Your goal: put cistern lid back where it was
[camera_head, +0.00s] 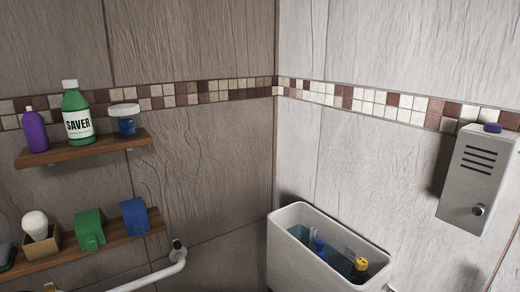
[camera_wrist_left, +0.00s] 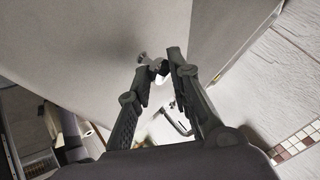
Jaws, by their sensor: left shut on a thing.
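The white cistern (camera_head: 290,262) stands open at the lower middle of the head view, its lid not on it. Inside are water, a blue fitting (camera_head: 319,245) and a yellow-topped fitting (camera_head: 360,266). My left gripper (camera_wrist_left: 163,68) shows only in the left wrist view. Its fingers are closed around a small metallic knob-like piece (camera_wrist_left: 150,63), partly hidden by them. A broad plain grey surface (camera_wrist_left: 80,45) fills the area beyond it; I cannot tell whether this is the cistern lid. My right gripper is in neither view.
A grey metal box (camera_head: 472,175) with a knob hangs on the right wall. Two wooden shelves (camera_head: 128,148) on the left wall hold bottles, a jar and small blocks. A white pipe (camera_head: 160,269) lies left of the cistern. The space above the cistern is clear.

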